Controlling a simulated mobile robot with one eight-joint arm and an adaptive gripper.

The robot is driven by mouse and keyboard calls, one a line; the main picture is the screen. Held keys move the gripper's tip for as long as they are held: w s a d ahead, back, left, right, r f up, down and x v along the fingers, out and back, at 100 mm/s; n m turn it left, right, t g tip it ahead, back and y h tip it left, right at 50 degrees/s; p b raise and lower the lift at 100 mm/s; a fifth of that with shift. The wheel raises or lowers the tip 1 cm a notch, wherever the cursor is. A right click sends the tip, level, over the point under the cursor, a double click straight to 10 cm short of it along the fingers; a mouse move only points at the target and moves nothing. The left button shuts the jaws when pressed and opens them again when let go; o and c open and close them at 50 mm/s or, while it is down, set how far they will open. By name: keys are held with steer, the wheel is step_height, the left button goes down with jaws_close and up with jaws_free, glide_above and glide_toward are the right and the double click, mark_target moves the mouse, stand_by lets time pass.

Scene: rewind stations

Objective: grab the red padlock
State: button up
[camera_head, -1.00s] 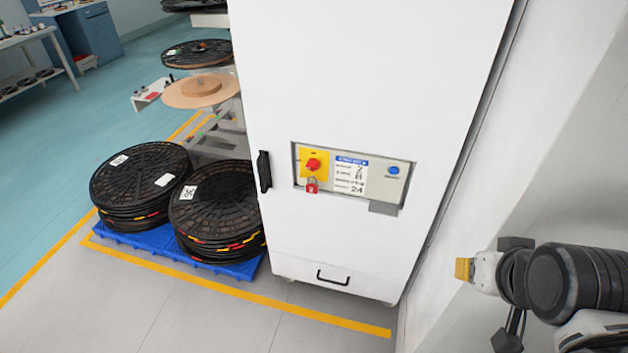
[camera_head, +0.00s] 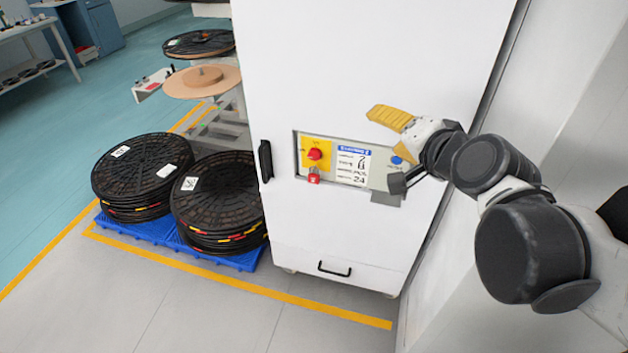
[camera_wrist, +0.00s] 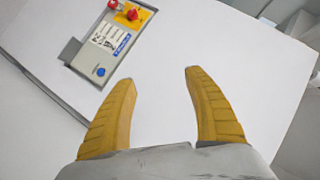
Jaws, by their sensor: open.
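The red padlock (camera_head: 314,175) hangs just below the red knob of a yellow rotary switch (camera_head: 316,154), on the panel of a tall white cabinet. My gripper (camera_head: 380,147) is to the right of the padlock in the head view, in front of the panel's right part, and apart from the padlock. In the wrist view its two yellow fingers (camera_wrist: 160,75) are spread with nothing between them but the white cabinet face.
The white cabinet (camera_head: 365,65) has a black side handle (camera_head: 265,160) and a lower drawer handle (camera_head: 334,269). A label (camera_head: 352,165) and blue button (camera_head: 397,160) share the panel. Stacked black reels (camera_head: 215,205) stand on a blue pallet (camera_head: 225,258) at left. A wall is close at right.

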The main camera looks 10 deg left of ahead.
mark_target(314, 175)
steer(key=w+a+r+m+t+y+b, duration=0.1)
steer(key=w+a+r+m+t, duration=0.25)
steer(key=w+a+m, duration=0.65)
steer(key=w+a+f+m+t+h, duration=0.2)
steer(key=w+f+m, duration=0.4)
steer(key=a+f+m+g+h+b, duration=0.1)
steer(key=a+f+m+h, duration=0.3)
steer(key=f, duration=0.6)
steer(key=a+f+m+g+b, duration=0.1)
steer(key=f+m+g, duration=0.1)
steer(key=f+m, duration=0.65)
steer(key=a+f+m+g+h+b, duration=0.1)
steer(key=a+f+m, duration=0.2)
steer(key=f, duration=0.9)
steer(key=shift+n, duration=0.25)
steer(key=b+x, duration=0.1)
steer(key=x, duration=0.2)
steer(key=b+x, duration=0.1)
steer(key=x, duration=0.2)
steer(key=b+x, duration=0.1)
steer(key=x, duration=0.3)
steer(key=shift+s+d+f+b, duration=0.1)
steer(key=shift+d+f+b, duration=0.1)
steer(key=shift+d+b, duration=0.1)
steer(key=shift+r, duration=0.1)
jaws_close()
steer(key=shift+r, duration=0.1)
